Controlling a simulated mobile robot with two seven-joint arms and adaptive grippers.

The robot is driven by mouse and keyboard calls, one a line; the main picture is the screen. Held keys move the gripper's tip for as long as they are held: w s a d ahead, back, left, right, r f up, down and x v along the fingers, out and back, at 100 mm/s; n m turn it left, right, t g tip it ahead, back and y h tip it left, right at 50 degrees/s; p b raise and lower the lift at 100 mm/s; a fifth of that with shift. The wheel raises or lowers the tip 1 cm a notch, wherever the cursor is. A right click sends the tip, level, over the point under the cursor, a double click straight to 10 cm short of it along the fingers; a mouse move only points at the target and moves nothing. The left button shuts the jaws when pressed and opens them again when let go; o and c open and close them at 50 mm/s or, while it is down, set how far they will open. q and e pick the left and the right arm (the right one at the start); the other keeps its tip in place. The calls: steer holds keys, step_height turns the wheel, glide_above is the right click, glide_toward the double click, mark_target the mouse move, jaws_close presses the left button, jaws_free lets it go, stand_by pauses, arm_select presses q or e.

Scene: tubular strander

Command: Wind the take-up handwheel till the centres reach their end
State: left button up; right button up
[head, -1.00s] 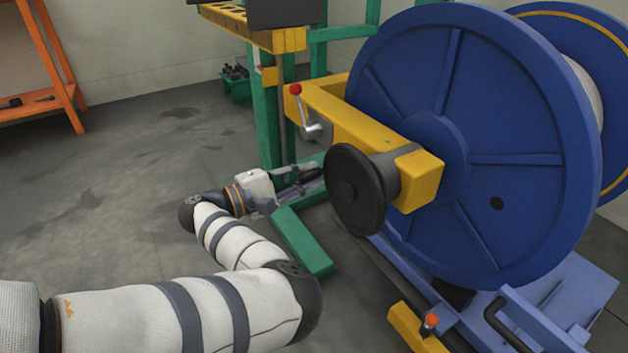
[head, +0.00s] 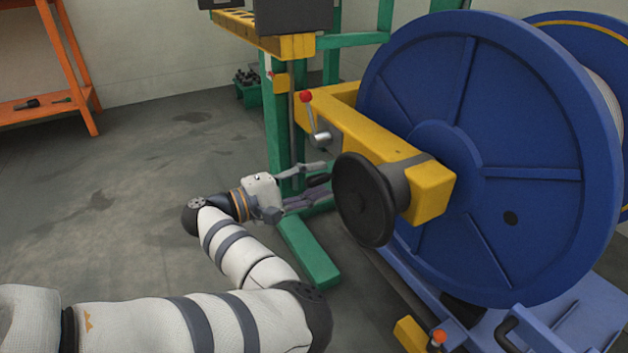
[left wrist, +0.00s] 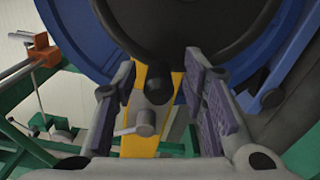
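The black take-up handwheel (head: 363,200) stands at the near end of the yellow arm (head: 375,140), in front of the big blue reel (head: 530,130). The wheel's lower rim (left wrist: 190,52) fills the top of the left wrist view. A dark knob, seemingly its grip (left wrist: 158,82), shows between my left fingers. My left gripper (head: 320,180) is open, just left of the wheel in the head view. In the left wrist view its two padded fingers (left wrist: 160,75) stand well apart, with no visible contact on the knob. The centres are hidden. My right gripper is out of view.
A red-knobbed lever (head: 312,115) stands on the yellow arm close above my left gripper. A green frame (head: 280,130) rises behind the hand, with its foot (head: 310,250) below. An orange shelf (head: 50,105) stands far left. Floor on the left is clear.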

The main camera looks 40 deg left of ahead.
arm_select(q)
steer(key=v, duration=1.2)
